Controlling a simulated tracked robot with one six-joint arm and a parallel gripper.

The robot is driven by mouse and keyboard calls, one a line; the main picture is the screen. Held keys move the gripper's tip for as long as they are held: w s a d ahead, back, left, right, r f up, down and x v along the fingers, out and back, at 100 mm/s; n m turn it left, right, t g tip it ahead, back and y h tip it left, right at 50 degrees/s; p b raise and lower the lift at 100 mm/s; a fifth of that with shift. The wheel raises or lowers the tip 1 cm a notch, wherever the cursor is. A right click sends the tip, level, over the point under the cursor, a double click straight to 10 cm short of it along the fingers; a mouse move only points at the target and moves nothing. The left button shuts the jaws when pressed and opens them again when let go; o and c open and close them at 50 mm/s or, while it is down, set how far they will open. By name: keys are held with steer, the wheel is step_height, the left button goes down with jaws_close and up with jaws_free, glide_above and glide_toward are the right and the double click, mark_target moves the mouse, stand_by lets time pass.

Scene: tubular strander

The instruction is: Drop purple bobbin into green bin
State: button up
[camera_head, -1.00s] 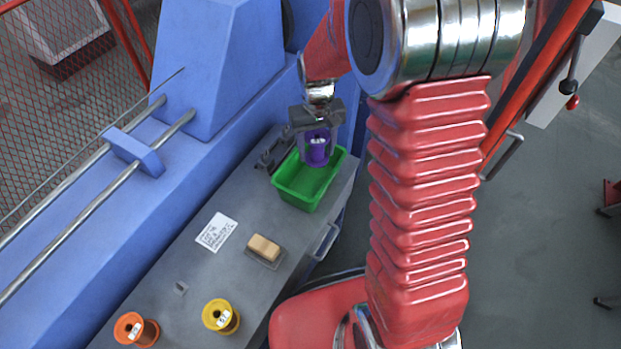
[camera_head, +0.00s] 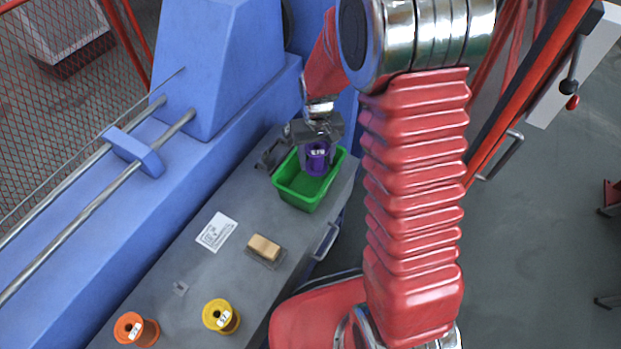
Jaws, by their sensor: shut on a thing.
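The purple bobbin (camera_head: 317,159) is held between the jaws of my gripper (camera_head: 317,150), which is shut on it. The green bin (camera_head: 297,193) stands on the grey bench top, and its inside looks empty apart from the bobbin in front of it. The bobbin and fingertips overlap the back right part of the bin's opening in the picture. I cannot tell whether the bobbin is above the rim or just inside it.
An orange bobbin (camera_head: 136,329) and a yellow bobbin (camera_head: 221,316) stand at the bench's near end. A wooden block (camera_head: 264,247) and a white paper label (camera_head: 216,232) lie between them and the bin. The blue machine (camera_head: 212,75) rises along the bench's left side.

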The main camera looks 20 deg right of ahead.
steer(key=shift+f, duration=0.95)
steer(key=o, duration=1.1)
steer(key=shift+o, duration=0.2)
step_height(320, 180, up, 14)
steer(key=shift+f, duration=0.15)
steer(key=shift+f, duration=0.1)
